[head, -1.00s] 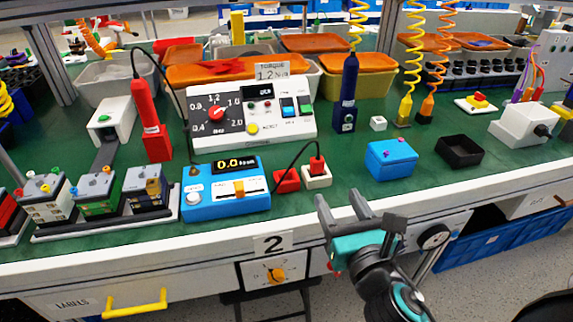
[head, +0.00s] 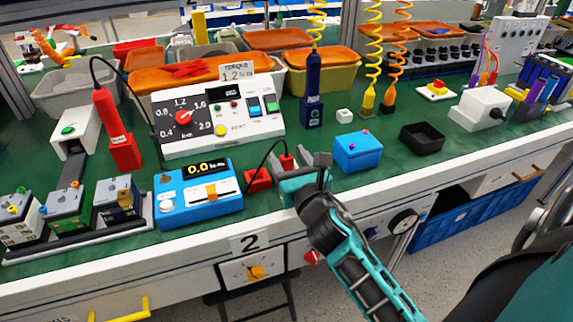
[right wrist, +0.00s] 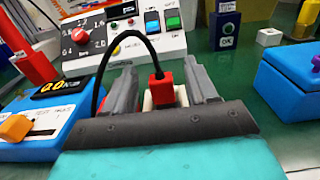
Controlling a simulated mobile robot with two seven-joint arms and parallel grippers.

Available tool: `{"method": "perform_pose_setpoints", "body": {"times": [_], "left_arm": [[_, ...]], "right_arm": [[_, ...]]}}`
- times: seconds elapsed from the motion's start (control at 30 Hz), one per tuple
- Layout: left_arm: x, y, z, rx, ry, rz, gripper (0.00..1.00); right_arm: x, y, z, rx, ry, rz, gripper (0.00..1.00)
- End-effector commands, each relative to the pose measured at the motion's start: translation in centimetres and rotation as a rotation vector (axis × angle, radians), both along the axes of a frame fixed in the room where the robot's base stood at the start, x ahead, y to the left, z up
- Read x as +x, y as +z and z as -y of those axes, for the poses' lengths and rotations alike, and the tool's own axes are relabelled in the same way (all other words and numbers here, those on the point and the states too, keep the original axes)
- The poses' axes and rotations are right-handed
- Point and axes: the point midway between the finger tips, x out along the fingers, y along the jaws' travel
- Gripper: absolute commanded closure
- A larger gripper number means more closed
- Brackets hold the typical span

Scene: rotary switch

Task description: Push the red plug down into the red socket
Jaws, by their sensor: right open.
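The red plug (head: 286,162) has a black cord rising from its top in an arc to the left. In the right wrist view the plug (right wrist: 162,90) stands upright over a white block (right wrist: 158,98). My right gripper (head: 312,161) is open at the bench's front edge. In the wrist view its fingers (right wrist: 163,78) lie either side of the plug, with visible gaps. My left gripper is out of view.
A blue display box (head: 198,196) stands left of the socket, and a blue box with a purple knob (head: 358,152) stands to the right. The white torque panel (head: 218,118) is behind. Bare green bench shows around the blue box.

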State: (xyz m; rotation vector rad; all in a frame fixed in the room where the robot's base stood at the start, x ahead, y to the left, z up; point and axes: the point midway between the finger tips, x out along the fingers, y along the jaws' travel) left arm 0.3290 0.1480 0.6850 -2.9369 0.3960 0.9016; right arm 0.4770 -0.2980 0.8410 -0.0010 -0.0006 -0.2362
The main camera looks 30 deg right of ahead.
Motion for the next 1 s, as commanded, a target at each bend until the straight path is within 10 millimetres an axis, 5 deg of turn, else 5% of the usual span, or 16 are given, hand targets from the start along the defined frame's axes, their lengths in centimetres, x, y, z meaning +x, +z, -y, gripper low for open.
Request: {"method": "perform_pose_setpoints", "body": {"times": [0.37,1.0], "left_arm": [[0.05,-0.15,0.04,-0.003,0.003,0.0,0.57],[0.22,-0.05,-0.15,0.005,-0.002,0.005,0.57]], "right_arm": [[1.28,-0.08,0.29,0.0,0.0,-0.002,0.43],[1.24,-0.05,0.27,0.001,0.001,-0.001,0.99]]}}
